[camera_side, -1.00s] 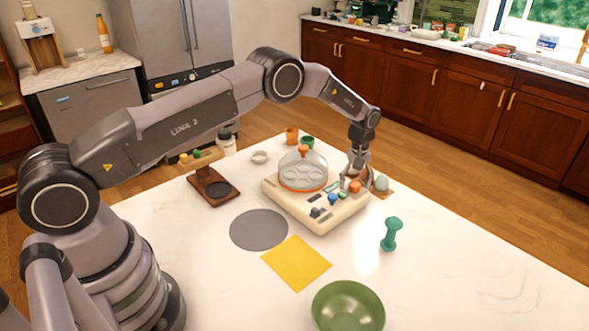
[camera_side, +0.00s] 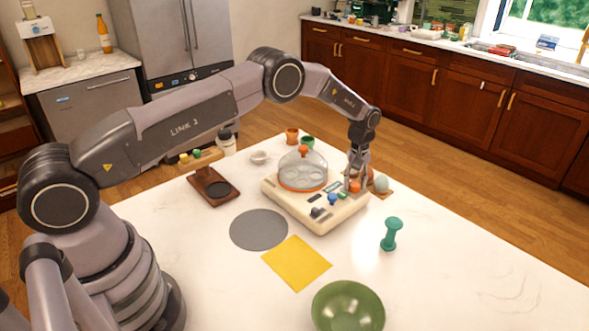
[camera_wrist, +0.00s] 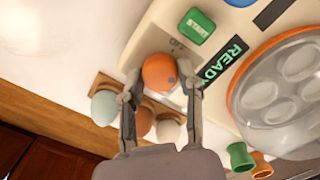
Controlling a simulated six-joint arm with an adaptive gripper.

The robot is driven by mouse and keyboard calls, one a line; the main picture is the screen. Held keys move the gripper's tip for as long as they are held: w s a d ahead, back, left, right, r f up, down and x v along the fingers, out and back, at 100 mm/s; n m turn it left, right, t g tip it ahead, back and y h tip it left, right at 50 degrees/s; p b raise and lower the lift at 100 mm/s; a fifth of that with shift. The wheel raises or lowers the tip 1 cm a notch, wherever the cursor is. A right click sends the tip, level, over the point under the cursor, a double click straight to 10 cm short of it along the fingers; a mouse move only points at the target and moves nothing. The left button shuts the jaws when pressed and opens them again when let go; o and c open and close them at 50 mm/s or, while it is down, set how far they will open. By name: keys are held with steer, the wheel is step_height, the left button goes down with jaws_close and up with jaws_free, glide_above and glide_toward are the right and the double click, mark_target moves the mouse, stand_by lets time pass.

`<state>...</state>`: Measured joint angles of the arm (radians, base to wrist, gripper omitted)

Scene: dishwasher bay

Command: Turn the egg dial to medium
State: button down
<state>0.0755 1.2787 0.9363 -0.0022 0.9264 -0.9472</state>
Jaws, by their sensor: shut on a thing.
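The cream egg cooker (camera_side: 322,219) stands on the white table, with a clear dome (camera_side: 303,170) over its orange-rimmed tray. Its round orange dial (camera_side: 355,187) is at the panel's right end. My gripper (camera_side: 358,183) points down at it. In the wrist view, my gripper (camera_wrist: 162,80) has its two fingers on either side of the orange dial (camera_wrist: 159,72), shut on it. A small dark mark shows on the dial's lower right. An OFF label (camera_wrist: 178,45) is beside it; I see no readable medium mark.
A green START button (camera_wrist: 195,26) and a READY display (camera_wrist: 222,62) are close to the dial. A wooden holder (camera_wrist: 103,80) with a pale green egg, a brown egg and a white egg is beside the cooker. A green dumbbell-shaped timer (camera_side: 391,234) stands nearby.

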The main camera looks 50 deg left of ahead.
mark_target(355, 184)
steer(key=m, duration=0.6)
steer(key=shift+m, duration=2.6)
steer(key=c, duration=0.7)
jaws_free()
step_height(355, 184, up, 12)
